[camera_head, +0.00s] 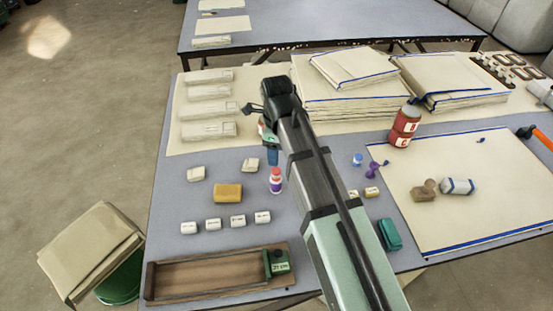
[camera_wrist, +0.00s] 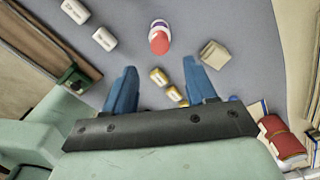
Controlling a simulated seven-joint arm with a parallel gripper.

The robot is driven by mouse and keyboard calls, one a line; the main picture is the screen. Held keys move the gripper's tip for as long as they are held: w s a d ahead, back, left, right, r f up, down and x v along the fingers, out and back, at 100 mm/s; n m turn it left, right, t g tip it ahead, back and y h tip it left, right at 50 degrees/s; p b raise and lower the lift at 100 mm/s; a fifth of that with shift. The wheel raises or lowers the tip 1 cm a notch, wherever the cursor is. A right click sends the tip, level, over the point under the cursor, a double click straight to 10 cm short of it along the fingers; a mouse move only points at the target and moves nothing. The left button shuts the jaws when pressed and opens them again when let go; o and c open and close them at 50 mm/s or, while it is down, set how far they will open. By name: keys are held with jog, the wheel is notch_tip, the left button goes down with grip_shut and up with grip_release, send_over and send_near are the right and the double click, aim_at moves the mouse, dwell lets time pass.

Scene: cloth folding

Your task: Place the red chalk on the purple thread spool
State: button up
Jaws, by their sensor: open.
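A small red piece, which looks like the red chalk (camera_head: 275,173), is on top of a purple and white piece, which looks like the purple thread spool (camera_head: 275,187). The stack stands upright on the grey table. In the wrist view the red chalk (camera_wrist: 159,43) shows beyond my fingertips, with the purple and white rim of the spool (camera_wrist: 160,25) just behind it. My gripper (camera_head: 270,157) is open and empty, its blue fingers apart. It is above and just behind the stack in the head view. In the wrist view my gripper (camera_wrist: 160,80) has nothing between its fingers.
A yellow block (camera_head: 228,193), several small white blocks (camera_head: 213,224) and a wooden tray (camera_head: 215,277) lie left and in front. Red jars (camera_head: 404,126) and a purple item (camera_head: 376,170) are to the right. Cloth stacks (camera_head: 345,95) fill the back.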

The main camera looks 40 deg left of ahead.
jog(key=shift+r, duration=1.3)
